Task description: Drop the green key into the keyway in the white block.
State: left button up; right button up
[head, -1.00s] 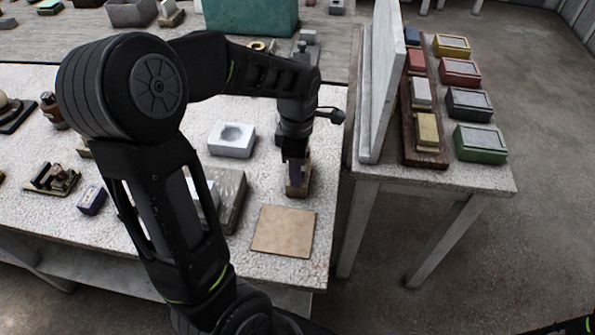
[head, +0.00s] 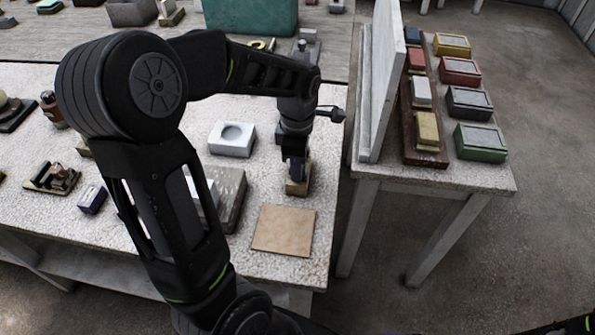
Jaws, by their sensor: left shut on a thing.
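My left gripper (head: 297,172) reaches down at the right part of the speckled table. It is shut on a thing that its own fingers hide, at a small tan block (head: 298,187). I cannot tell whether the fingers touch this block. No green key can be made out; the held thing's colour does not show. A white block (head: 231,147) with a round recess in its top lies to the left of the gripper, apart from it. I cannot make out a keyway shape in it. My right gripper is out of view.
A flat tan square (head: 284,231) lies in front of the gripper. A grey block (head: 231,196) stands left of it, partly behind my arm. An upright pale panel (head: 379,85) rises on the side table at right, with several coloured boxes, one green (head: 480,143).

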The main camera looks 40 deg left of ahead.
pick_arm(q)
jog(key=shift+r, duration=0.1)
grip_shut()
notch_tip(320, 180, up, 10)
jog(key=shift+f+b, duration=0.1)
jog(key=shift+b, duration=0.25)
dwell(0.6)
